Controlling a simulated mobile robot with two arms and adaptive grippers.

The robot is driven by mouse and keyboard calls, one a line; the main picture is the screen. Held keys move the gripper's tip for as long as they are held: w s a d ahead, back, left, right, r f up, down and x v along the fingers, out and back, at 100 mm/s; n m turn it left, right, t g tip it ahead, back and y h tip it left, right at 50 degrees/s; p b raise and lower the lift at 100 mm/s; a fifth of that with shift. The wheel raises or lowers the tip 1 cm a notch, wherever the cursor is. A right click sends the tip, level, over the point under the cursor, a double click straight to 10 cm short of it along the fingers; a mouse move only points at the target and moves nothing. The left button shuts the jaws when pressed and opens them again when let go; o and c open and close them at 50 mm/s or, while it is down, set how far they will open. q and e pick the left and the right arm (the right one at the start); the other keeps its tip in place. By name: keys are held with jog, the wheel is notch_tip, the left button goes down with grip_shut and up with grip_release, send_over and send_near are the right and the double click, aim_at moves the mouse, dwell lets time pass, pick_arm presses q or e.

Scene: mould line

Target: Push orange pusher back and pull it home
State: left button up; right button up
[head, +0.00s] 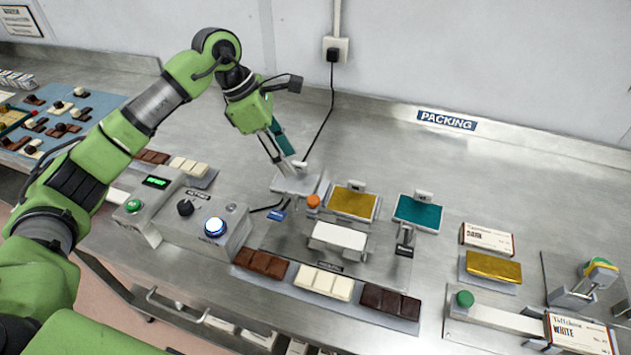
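The orange pusher shows as a round orange knob (313,201) at the metal fixture in the middle of the bench, just left of the gold foil stack (353,203). My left gripper (279,163) points down above the fixture's metal block (297,184), behind and left of the orange knob and apart from it. Its thin fingers are close together beside a teal bar (281,138); I cannot tell whether they grip anything. A white plate (338,237) lies in front of the knob. My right gripper is out of view.
A control box (198,222) with a lit blue button stands left of the fixture. A teal foil stack (418,214) is to the right. A tray of chocolate bars (326,296) lies in front. The bench behind the foils is clear up to the wall.

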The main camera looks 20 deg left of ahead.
pick_arm(q)
jog(key=p, duration=0.3)
send_near(313, 199)
jog(key=f, duration=0.2)
jog(key=x, duration=0.2)
jog(key=p+x, duration=0.1)
jog(key=x, duration=0.2)
jog(key=shift+w+d+f, duration=0.2)
jog(key=shift+w+d, duration=0.1)
jog(key=shift+d, duration=0.1)
jog(key=shift+d+f+p, duration=0.15)
jog(key=shift+f+p, duration=0.15)
jog(key=shift+f, duration=0.05)
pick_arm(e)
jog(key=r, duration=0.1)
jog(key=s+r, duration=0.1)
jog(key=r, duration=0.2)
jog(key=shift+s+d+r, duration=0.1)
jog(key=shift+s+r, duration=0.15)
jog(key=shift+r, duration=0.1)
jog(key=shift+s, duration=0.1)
